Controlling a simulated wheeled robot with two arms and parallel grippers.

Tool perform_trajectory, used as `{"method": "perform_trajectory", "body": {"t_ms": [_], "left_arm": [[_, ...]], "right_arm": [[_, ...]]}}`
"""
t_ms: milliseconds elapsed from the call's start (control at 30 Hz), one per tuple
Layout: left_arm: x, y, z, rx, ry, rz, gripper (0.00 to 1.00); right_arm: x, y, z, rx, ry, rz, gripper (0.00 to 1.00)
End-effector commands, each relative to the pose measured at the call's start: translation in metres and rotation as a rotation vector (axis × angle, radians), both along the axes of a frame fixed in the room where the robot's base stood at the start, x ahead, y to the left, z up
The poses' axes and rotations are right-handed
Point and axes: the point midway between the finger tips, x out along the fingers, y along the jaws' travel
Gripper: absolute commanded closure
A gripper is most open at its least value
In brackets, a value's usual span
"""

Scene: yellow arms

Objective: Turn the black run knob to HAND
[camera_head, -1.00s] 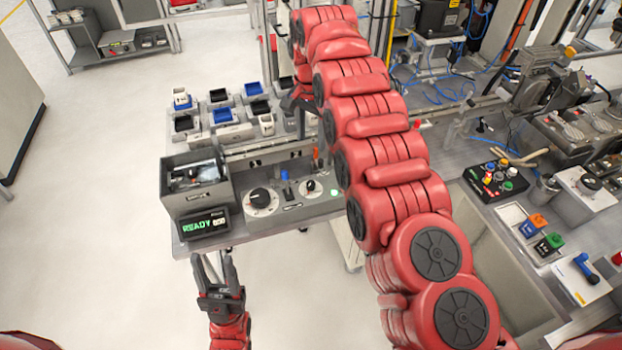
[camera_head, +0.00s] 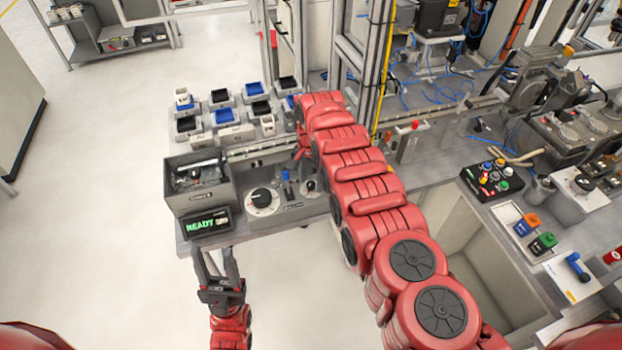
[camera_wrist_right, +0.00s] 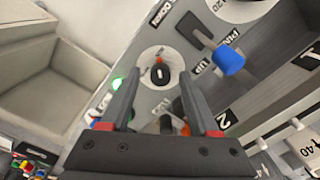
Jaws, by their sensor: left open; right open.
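A small black knob (camera_wrist_right: 159,74) on a round white dial shows in the right wrist view; its pointer setting is too small to read. The open fingers of my right gripper (camera_wrist_right: 158,80) frame this knob, with no clear contact. In the head view the right gripper (camera_head: 304,170) hangs over the right part of the grey control panel (camera_head: 290,212), partly hiding the small knob. A larger black knob (camera_head: 262,197) on a white dial sits further left. My left gripper (camera_head: 215,256) is open and empty in front of the table. I cannot tell which label reads HAND.
A blue-tipped lever (camera_wrist_right: 228,62) stands beside the small knob, close to my right finger. A green light (camera_wrist_right: 117,83) glows on the other side. A display (camera_head: 205,226) reads READY. A grey bin (camera_head: 196,182) and several small trays (camera_head: 228,115) stand left and behind.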

Motion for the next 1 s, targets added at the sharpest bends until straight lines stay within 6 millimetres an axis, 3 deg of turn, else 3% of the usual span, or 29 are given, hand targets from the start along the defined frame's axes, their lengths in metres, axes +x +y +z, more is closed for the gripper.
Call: {"method": "perform_trajectory", "body": {"t_ms": [333,667,1000], "left_arm": [[0.0000,0.0000,-0.0001,0.000,0.000,0.000,0.50],[0.0000,0.0000,-0.0001,0.000,0.000,0.000,0.50],[0.0000,0.0000,-0.0003,0.000,0.000,0.000,0.50]], "right_arm": [[0.0000,0.0001,-0.0020,0.001,0.000,-0.001,0.38],[0.0000,0.0002,-0.0019,0.001,-0.001,-0.001,0.98],[0.0001,-0.0001,-0.0019,0.001,-0.001,0.010,1.00]]}}
